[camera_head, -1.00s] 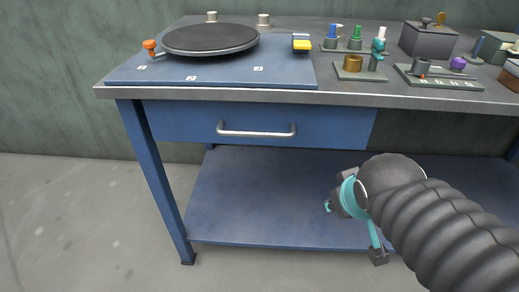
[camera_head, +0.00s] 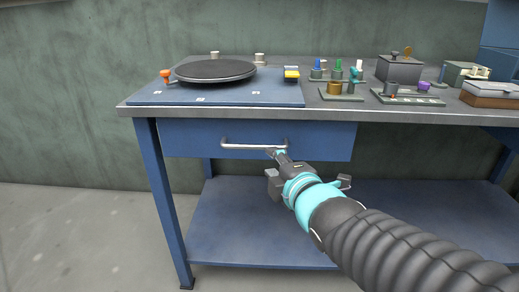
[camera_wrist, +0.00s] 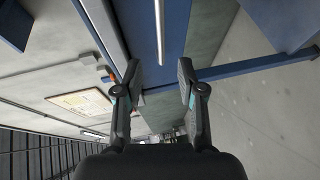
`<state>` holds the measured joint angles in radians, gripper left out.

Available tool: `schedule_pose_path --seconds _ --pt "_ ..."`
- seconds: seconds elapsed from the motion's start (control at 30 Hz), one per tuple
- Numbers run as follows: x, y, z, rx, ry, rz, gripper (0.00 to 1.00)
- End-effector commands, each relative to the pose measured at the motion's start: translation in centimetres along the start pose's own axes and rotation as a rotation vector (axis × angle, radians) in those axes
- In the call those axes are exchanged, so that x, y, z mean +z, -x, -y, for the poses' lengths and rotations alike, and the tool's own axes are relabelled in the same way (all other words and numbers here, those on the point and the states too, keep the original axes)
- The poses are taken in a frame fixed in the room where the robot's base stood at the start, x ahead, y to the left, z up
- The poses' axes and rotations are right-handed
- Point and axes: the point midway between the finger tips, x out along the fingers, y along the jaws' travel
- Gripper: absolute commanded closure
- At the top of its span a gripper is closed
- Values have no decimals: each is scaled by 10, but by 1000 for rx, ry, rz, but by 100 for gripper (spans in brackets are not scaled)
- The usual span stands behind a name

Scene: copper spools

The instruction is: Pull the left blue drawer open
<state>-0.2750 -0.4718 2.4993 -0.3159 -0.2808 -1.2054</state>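The left blue drawer (camera_head: 185,138) is under the worktop at the left of the bench and looks shut. Its silvery bar handle (camera_head: 240,146) runs across the front. In the wrist view the handle (camera_wrist: 159,30) is a pale bar ahead, in line with the gap between the fingers. My gripper (camera_head: 278,155) is at the right end of the handle, hiding part of it. In the wrist view my gripper (camera_wrist: 159,72) is open, with its two dark fingers apart and nothing clasped. Whether a finger touches the handle, I cannot tell.
The grey worktop (camera_head: 330,112) overhangs the drawer and holds a black turntable (camera_head: 215,71), small coloured parts and boxes. A blue lower shelf (camera_head: 235,225) lies below. A blue leg (camera_head: 165,205) stands at left. The floor (camera_head: 80,240) in front is clear.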

Motion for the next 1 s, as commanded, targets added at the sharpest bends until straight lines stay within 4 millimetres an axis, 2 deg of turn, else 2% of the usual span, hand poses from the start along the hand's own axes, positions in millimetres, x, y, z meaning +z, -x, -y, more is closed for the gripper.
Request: schedule_pose_path --seconds 0.6,0.8,1.0 --pt "-2 -92 2 -3 0 -3 61" --pt "-2 -114 1 -2 1 -3 61" --pt "-2 -123 1 -1 0 -2 61"
